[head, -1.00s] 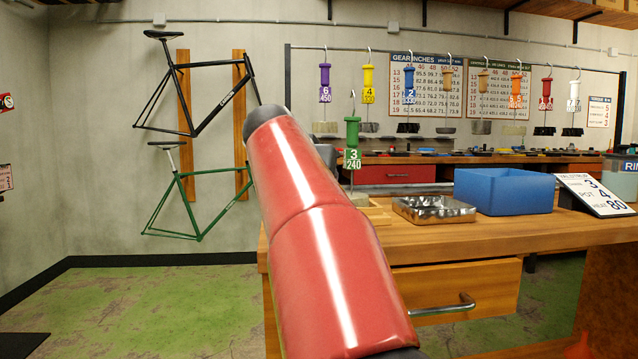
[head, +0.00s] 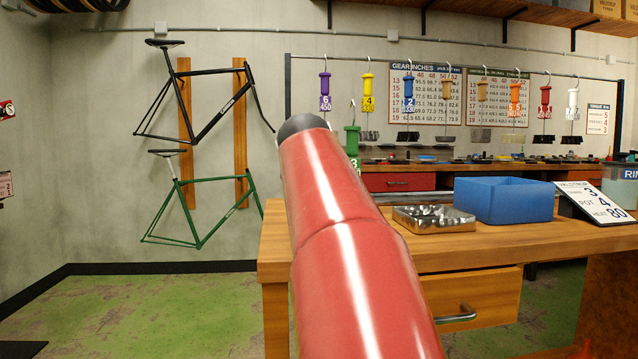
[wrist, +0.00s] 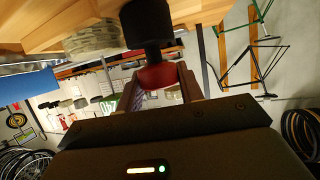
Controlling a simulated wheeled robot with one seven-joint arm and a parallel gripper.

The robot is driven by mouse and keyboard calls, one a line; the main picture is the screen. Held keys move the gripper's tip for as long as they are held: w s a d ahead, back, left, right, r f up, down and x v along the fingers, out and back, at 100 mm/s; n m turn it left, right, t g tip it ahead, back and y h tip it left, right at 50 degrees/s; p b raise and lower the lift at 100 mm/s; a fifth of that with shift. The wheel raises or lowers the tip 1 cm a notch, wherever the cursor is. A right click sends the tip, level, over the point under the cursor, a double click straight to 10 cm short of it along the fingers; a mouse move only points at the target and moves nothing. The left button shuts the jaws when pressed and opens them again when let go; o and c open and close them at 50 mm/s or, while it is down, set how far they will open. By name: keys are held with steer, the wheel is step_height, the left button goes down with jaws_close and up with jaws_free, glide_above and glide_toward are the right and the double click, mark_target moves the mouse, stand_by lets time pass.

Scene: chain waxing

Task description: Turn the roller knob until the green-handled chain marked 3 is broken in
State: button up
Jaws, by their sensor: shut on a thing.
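The green-handled chain's handle (head: 352,139) hangs upright just behind my red arm in the head view. Its tag and the chain below are mostly hidden by the arm. In the wrist view, which is upside down, a small green part (wrist: 108,106) and a pale grey coiled bundle (wrist: 92,38) show left of the gripper; the bundle looks like its chain. My gripper (wrist: 160,84) is shut on the red roller knob (wrist: 157,77), which sits on a thick black shaft (wrist: 146,24). The gripper is hidden behind the arm in the head view.
A wooden bench (head: 480,247) holds a metal tray (head: 433,217), a blue bin (head: 503,199) and a sign (head: 596,200) reading 3, 4, 80. Several other coloured-handled chains hang on a rail (head: 440,63) behind. Green floor is free at left.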

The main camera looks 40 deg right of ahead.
steer(key=o, duration=1)
steer(key=v, duration=0.7)
steer(key=shift+s+a, duration=0.25)
steer(key=shift+r, duration=0.15)
